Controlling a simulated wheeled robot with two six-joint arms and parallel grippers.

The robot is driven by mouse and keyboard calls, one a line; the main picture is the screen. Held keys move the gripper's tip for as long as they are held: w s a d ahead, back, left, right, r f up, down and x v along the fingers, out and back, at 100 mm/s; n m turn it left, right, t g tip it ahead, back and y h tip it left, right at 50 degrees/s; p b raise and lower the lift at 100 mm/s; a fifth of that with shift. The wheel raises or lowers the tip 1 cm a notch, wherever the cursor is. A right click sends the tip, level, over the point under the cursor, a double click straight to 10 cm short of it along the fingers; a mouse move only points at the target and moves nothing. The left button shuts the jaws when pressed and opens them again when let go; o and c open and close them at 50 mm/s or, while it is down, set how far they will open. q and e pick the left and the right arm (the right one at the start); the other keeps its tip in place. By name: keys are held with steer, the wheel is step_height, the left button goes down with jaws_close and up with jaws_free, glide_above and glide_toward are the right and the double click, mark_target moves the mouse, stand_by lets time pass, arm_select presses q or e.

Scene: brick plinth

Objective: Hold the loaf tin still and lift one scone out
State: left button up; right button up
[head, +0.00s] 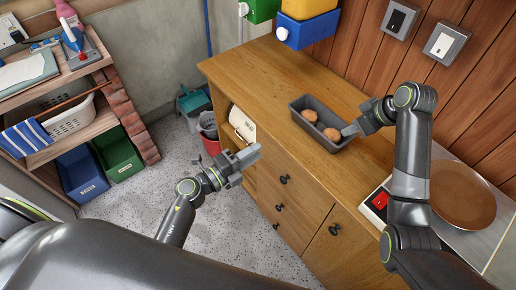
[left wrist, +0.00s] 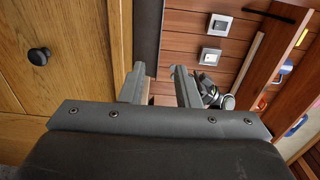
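The dark grey loaf tin (head: 312,137) sits on the wooden cabinet top, with two brown scones in it. One scone (head: 309,115) is toward the left end and the other scone (head: 332,134) toward the right end. My right gripper (head: 350,130) is at the tin's right end; whether it is shut on the wall is unclear. My left gripper (head: 250,157) is in front of the cabinet, apart from the tin. Its fingers stand apart and empty in the left wrist view (left wrist: 158,88), where a dark grey side, probably the tin (left wrist: 147,35), shows beyond.
The cabinet (head: 260,75) has drawers with black knobs (head: 284,179). A brown round plate or pan (head: 462,194) and a red switch (head: 380,200) are at the right. Blue and green boxes (head: 305,28) hang above the back. The cabinet top left of the tin is clear.

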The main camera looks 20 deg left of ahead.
mark_target(305, 122)
arm_select(q)
steer(key=x, duration=1.7)
steer(key=shift+d, duration=0.15)
steer(key=shift+c, duration=0.4)
jaws_close()
